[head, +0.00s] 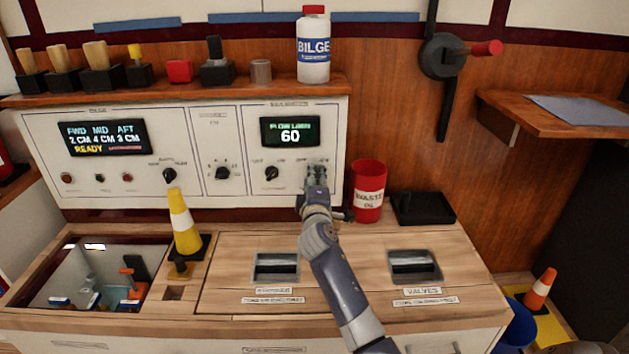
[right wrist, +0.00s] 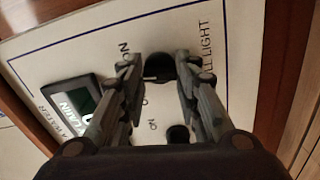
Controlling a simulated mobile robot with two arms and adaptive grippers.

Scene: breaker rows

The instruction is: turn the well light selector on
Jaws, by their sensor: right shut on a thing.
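The well light selector (right wrist: 160,67) is a black round knob on the white panel, beside lettering that ends in "LL LIGHT" in the right wrist view. My right gripper (head: 316,173) is at the right end of the panel and hides the selector in the head view. In the right wrist view its two fingers (right wrist: 160,72) are shut around the knob, one on each side. "ON" lettering shows near the knob, but I cannot tell which way its pointer faces. My left gripper is not in view.
A second black knob (head: 271,173) sits just left, below a display (head: 290,131) reading 60. A red cup (head: 368,190) and a black tray (head: 423,207) stand right of my gripper. A yellow-white cone (head: 183,222) stands left on the counter. A white bottle (head: 313,50) stands above.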

